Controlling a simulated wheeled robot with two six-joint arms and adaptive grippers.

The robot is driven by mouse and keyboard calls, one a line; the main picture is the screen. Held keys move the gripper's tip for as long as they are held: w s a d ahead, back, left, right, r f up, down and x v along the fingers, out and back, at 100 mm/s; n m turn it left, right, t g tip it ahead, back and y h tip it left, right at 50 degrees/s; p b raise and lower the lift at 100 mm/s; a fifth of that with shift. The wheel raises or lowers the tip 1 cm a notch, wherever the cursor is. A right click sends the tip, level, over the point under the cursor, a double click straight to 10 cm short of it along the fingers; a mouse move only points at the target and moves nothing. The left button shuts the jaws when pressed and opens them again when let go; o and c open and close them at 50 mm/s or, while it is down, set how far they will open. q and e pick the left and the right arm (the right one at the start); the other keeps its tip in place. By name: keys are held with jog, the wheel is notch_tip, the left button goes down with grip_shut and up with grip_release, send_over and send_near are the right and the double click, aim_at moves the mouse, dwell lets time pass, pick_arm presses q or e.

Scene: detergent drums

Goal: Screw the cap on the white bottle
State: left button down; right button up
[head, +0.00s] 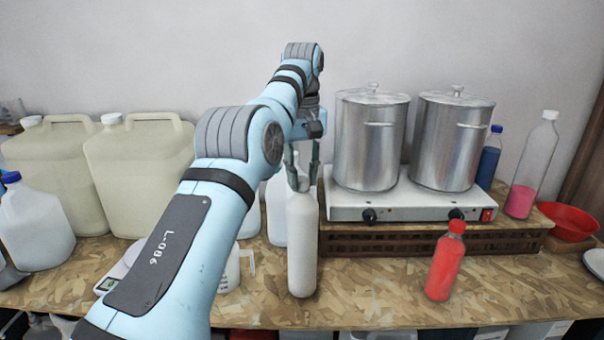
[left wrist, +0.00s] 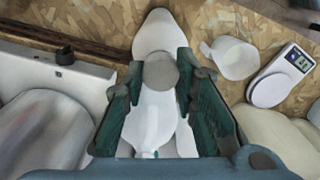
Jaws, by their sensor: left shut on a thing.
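The tall white bottle (head: 302,250) stands upright near the front of the bench, left of the hot plate. My left gripper (head: 300,176) is at its top, pointing down. In the left wrist view, my left gripper (left wrist: 157,82) is shut on a round grey cap (left wrist: 160,73), with one dark green finger on each side. The cap lies over the upper end of the white bottle (left wrist: 155,35) in that view. The fingers hide the bottle's neck, so I cannot tell how far the cap sits on the thread. My right gripper is not in view.
A red bottle (head: 445,265) stands at right front. The hot plate (head: 410,208) carries two steel pots. White jugs (head: 275,215) stand close behind the white bottle. A measuring cup (left wrist: 232,58) and scale (left wrist: 282,76) lie beside it. Bare bench lies between the white and red bottles.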

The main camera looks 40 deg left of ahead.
pick_arm(q)
jog(key=m, duration=1.1)
jog(key=shift+m, duration=0.3)
jog(key=shift+f+m, duration=0.1)
jog(key=shift+m, duration=0.7)
jog(key=m, duration=0.4)
jog(key=c, duration=1.6)
grip_release()
jog(key=shift+o, duration=0.6)
jog(key=shift+a, duration=0.1)
